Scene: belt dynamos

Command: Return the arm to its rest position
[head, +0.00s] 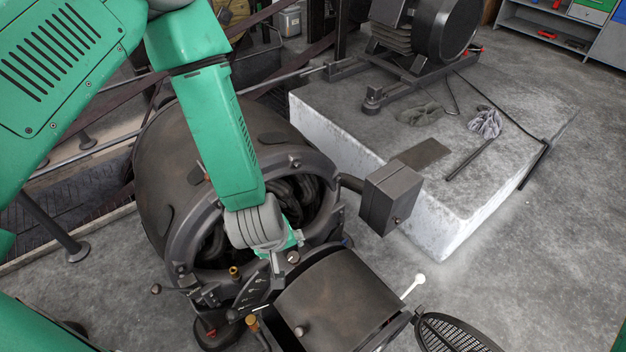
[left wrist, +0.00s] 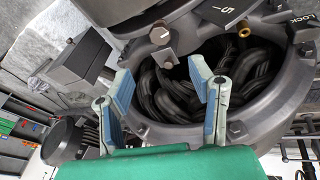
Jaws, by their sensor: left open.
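My left arm (head: 222,130) is green and reaches in from the upper left of the head view, down to the round opening of a dark dynamo housing (head: 165,165). Its grey wrist (head: 255,226) is in front of that opening, and the fingers are mostly hidden there. In the left wrist view my left gripper (left wrist: 163,88) is open, with its two blue-grey fingers apart and nothing between them. Thick dark coils (left wrist: 170,95) show behind the fingers inside the housing's ring. I cannot tell whether the fingers touch them. My right gripper is not in view.
A curved metal cover (head: 330,295) and a white-tipped lever (head: 414,286) are in front of the opening. A box (head: 391,196) juts out on its right. A concrete block (head: 345,150) carries a motor (head: 445,30). Floor at right (head: 545,250) is clear.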

